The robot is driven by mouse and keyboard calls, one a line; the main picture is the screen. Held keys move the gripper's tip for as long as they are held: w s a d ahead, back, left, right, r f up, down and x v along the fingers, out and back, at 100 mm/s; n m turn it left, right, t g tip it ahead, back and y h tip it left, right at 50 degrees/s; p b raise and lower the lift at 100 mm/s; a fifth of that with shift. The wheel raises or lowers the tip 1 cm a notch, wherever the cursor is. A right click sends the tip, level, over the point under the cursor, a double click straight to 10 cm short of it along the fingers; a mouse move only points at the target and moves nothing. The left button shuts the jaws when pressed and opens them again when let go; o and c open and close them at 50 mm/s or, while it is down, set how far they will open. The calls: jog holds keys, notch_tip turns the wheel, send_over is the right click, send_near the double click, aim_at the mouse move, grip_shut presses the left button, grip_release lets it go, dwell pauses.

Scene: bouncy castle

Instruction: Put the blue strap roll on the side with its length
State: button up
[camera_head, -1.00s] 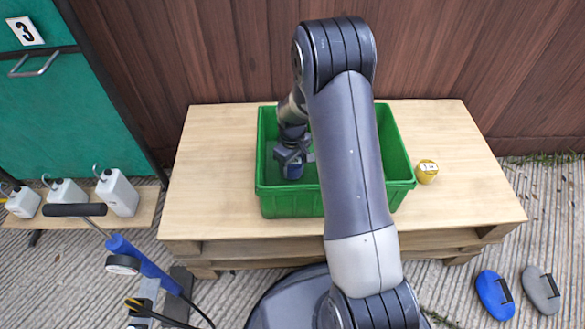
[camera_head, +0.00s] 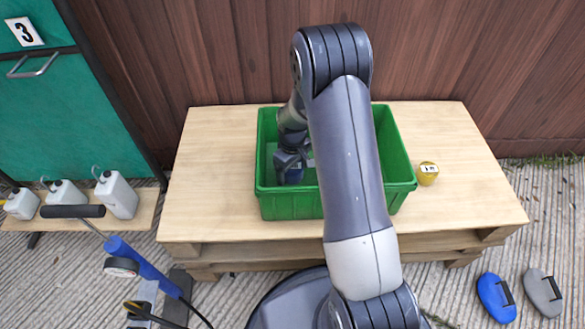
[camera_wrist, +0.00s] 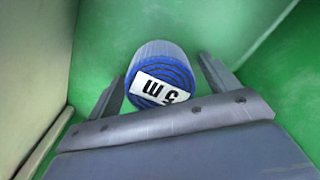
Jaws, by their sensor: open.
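The blue strap roll (camera_wrist: 165,77) stands inside the green crate (camera_head: 290,207) on the pallet table. In the wrist view its spiral end faces me, with a white label whose black letters look upside down, perhaps "5 m". My gripper (camera_wrist: 161,84) is open, with one finger on each side of the roll. In the head view my gripper (camera_head: 290,163) is down in the crate's left part and hides most of the roll (camera_head: 294,175).
A yellow roll (camera_head: 427,175) with a white label sits on the table (camera_head: 210,190), right of the crate. The crate walls are close around my gripper. My arm hides the crate's middle. White jugs (camera_head: 117,194) stand on a low bench at left. The table's left part is clear.

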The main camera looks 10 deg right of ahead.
notch_tip(320, 180, up, 12)
jog(key=p, duration=0.3)
jog(key=shift+r, duration=0.15)
